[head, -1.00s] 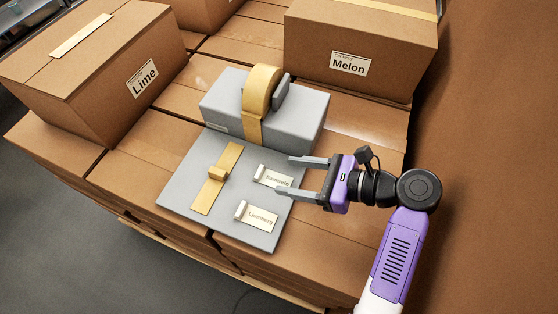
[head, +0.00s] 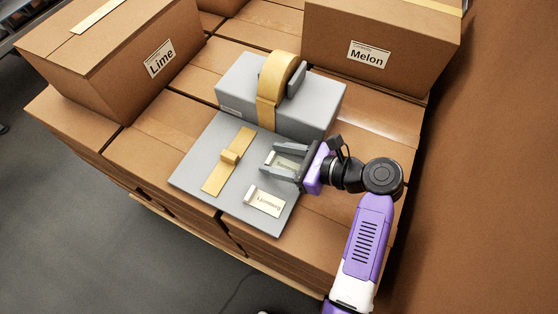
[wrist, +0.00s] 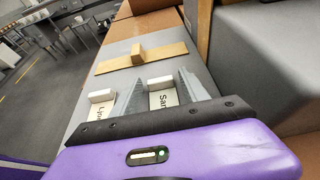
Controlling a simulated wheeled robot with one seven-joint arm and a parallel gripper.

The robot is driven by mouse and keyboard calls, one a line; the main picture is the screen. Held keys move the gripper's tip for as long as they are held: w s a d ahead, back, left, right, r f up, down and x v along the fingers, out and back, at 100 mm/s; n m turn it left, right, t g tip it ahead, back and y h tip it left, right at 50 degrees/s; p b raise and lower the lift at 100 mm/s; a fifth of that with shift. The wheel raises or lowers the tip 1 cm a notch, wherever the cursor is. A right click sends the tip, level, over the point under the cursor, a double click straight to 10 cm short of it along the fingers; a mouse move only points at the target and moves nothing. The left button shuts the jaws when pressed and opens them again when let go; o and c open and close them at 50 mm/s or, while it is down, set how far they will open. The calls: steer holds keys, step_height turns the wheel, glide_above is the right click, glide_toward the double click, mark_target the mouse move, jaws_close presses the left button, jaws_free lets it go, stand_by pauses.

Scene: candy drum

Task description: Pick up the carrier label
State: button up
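Two small pale labels, each with a white raised tab, lie on a grey board (head: 205,150). The upper label (head: 287,161) has text partly hidden by my gripper; it starts with "San" in the wrist view (wrist: 163,100). The lower label (head: 267,203) reads like "Lynnberg" and shows in the wrist view (wrist: 101,113) left of my fingers. I cannot tell from the print which one is the carrier label. My gripper (head: 268,161) is open, its fingers on either side of the upper label and its tab. I cannot tell whether the fingers touch the board.
A gold strip with a block (head: 229,158) lies on the board, left of the labels. A grey box (head: 240,90) with a tape roll (head: 277,75) stands behind. Cartons marked Lime (head: 120,60) and Melon (head: 375,35) stand at the back. The board's front edge is clear.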

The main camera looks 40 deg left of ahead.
jaws_close()
